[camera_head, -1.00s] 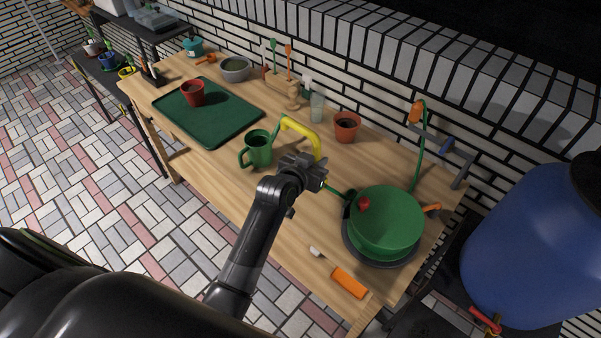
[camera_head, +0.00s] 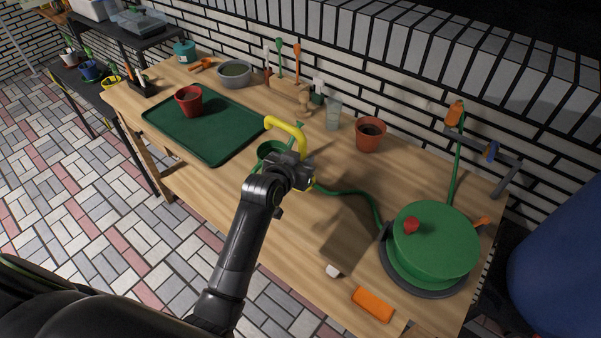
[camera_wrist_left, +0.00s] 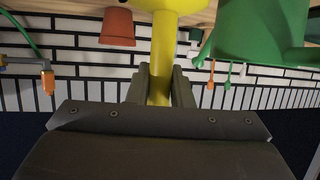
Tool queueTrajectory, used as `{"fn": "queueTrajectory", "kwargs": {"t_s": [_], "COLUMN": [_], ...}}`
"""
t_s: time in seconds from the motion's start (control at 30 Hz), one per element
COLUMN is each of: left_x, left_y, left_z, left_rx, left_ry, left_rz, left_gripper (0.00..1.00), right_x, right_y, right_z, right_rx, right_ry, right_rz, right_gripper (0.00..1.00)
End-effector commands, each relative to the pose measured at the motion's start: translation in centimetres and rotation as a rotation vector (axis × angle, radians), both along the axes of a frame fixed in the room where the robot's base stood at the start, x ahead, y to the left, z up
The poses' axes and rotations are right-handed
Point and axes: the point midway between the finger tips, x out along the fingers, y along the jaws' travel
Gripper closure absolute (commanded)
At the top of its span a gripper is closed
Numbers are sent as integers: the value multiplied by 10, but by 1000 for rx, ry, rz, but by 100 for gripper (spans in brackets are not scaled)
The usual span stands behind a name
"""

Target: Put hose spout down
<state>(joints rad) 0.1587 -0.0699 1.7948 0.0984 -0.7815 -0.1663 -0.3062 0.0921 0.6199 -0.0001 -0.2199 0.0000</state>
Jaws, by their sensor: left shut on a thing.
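My left gripper (camera_head: 303,174) is shut on the yellow hose spout (camera_head: 287,126), whose curved end points up and left. In the left wrist view the spout (camera_wrist_left: 163,60) stands between the two fingers (camera_wrist_left: 160,88). A green hose (camera_head: 350,193) runs from the gripper to the green hose reel (camera_head: 435,243) with a red knob at the table's right end. A green watering can (camera_head: 270,150) stands just behind the gripper and is partly hidden by it. It also shows large in the left wrist view (camera_wrist_left: 262,30). My right gripper is not in view.
The wooden table (camera_head: 240,215) has a green tray (camera_head: 210,145) with a red pot (camera_head: 188,100). A terracotta pot (camera_head: 369,135) and a clear glass (camera_head: 333,115) stand at the back.

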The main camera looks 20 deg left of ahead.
Motion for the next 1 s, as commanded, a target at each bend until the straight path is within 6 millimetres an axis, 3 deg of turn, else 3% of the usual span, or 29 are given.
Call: {"fn": "queueTrajectory", "kwargs": {"t_s": [0.3,0.73,0.77,0.8,0.9,1.0], "left_x": [0,0,0,0,0,0], "left_y": [0,0,0,0,0,0], "left_z": [-37,-45,-47,-46,-46,-46], "left_rx": [0,0,0,0,0,0], "left_ry": [-2,-4,-1,-1,-1,-1], "left_rz": [0,1,0,0,0,0], "left_gripper": [100,100,79,74,61,59], "right_x": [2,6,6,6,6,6], "right_y": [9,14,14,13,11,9], "right_z": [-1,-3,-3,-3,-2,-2], "right_rx": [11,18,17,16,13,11], "right_ry": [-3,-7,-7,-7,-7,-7], "right_rz": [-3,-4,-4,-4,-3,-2], "right_gripper": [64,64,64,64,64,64]}}
